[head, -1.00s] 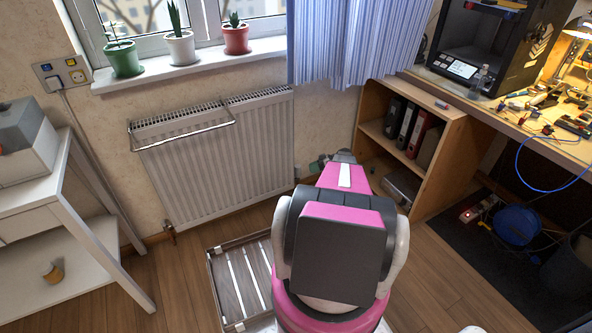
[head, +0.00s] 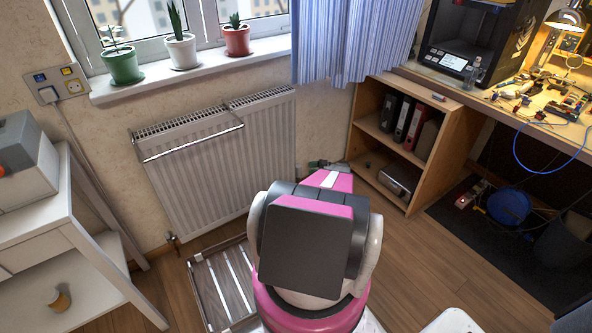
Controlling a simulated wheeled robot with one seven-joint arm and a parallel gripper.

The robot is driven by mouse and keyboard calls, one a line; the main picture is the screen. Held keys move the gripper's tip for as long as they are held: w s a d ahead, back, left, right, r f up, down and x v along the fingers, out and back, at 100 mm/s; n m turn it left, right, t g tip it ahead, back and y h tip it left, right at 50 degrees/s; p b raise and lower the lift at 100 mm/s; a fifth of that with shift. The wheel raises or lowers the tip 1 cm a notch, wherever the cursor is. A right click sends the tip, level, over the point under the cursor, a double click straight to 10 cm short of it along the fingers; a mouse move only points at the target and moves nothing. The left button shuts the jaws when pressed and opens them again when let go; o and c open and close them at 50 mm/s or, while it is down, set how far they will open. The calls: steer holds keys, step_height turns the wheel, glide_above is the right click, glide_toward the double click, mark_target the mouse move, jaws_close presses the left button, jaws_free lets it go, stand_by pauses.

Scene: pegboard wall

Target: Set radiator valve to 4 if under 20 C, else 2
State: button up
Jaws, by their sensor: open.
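The white radiator (head: 225,165) hangs on the wall below the window, with a wire rail across its upper left front. A small pipe fitting (head: 173,238) shows at its lower left corner. No numbered valve dial can be made out; the radiator's lower right is partly behind my pink and black arm. My gripper (head: 322,164) shows only as a small grey-green end past the arm, just right of the radiator near the wall. Its jaws are too small to see clearly, and nothing is visibly held. No thermometer or temperature reading can be made out.
A slatted rack (head: 222,283) lies on the floor left of my arm. A wooden shelf (head: 437,162) with binders stands close on the right, below a cluttered workbench (head: 545,100). A white side table (head: 75,235) stands at the left. Blue curtains (head: 350,40) hang above.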

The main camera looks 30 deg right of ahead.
mark_target(298, 168)
steer(key=x, duration=0.8)
steer(key=shift+a+f, duration=0.1)
steer(key=c, duration=0.6)
